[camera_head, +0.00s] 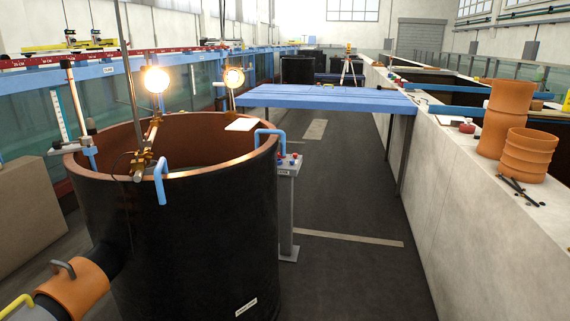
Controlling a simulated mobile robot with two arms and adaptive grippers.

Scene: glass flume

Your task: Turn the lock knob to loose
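No part that I can clearly tell as the lock knob shows in the head view. Small brass clamp fittings (141,160) sit on a bar across the rim of the black round tank (200,240), but they are too small to read as loose or locked. A yellow carriage (70,45) with small dark parts on top rides the red scale rail (100,62) of the glass flume (110,97) at the upper left. No knob marking is legible there. Neither of my grippers is in view.
A grey pedestal (286,215) with red and blue knobs or buttons stands right of the tank. A blue bench or walkway (325,98) crosses behind it. Orange pipes (505,115) stand on the concrete wall (470,200) at right. The dark floor (345,275) between tank and wall is clear.

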